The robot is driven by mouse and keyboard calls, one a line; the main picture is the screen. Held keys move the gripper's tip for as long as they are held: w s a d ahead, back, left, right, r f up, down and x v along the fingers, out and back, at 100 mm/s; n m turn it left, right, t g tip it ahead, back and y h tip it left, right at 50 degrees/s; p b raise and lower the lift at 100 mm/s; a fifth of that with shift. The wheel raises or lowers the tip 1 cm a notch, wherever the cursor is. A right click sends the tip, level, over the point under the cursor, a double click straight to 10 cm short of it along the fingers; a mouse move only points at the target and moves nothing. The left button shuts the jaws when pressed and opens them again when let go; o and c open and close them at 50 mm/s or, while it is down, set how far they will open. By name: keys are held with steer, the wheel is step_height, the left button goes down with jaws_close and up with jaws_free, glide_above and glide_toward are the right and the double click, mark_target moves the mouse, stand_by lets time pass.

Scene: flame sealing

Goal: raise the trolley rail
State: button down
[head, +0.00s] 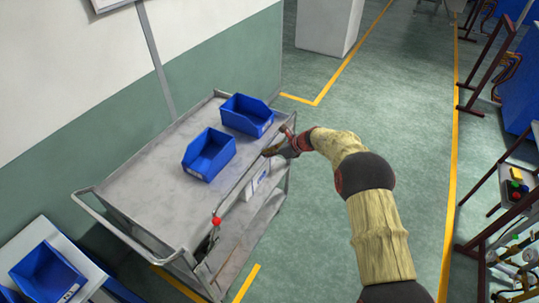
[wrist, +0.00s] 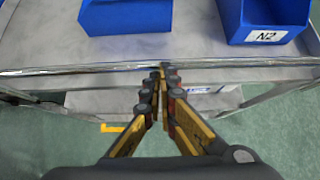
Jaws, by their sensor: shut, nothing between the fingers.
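The grey metal trolley (head: 150,165) stands against the wall, its long side facing my arm. A thin metal rail (head: 240,185) runs along that long side, near the level of the top deck. It crosses the wrist view as a shiny horizontal bar (wrist: 60,70). My gripper (head: 268,152) is at the far part of this side, and its fingers are shut together with nothing between them. In the wrist view the fingertips (wrist: 162,70) meet at the rail; I cannot tell whether they touch it or are under it. A red knob (head: 216,221) sits at the rail's near end.
Two blue bins (head: 245,115) (head: 207,158) stand on the top deck. In the wrist view, one (wrist: 265,18) is labelled N2. Another blue bin (head: 48,275) is on a light surface at lower left. Green floor (head: 320,205) right of the trolley is clear. Racks (head: 500,215) stand far right.

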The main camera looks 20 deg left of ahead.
steer(key=shift+d, duration=0.15)
steer(key=v, duration=1.3)
steer(key=shift+a+r, duration=0.2)
steer(key=shift+a, duration=0.05)
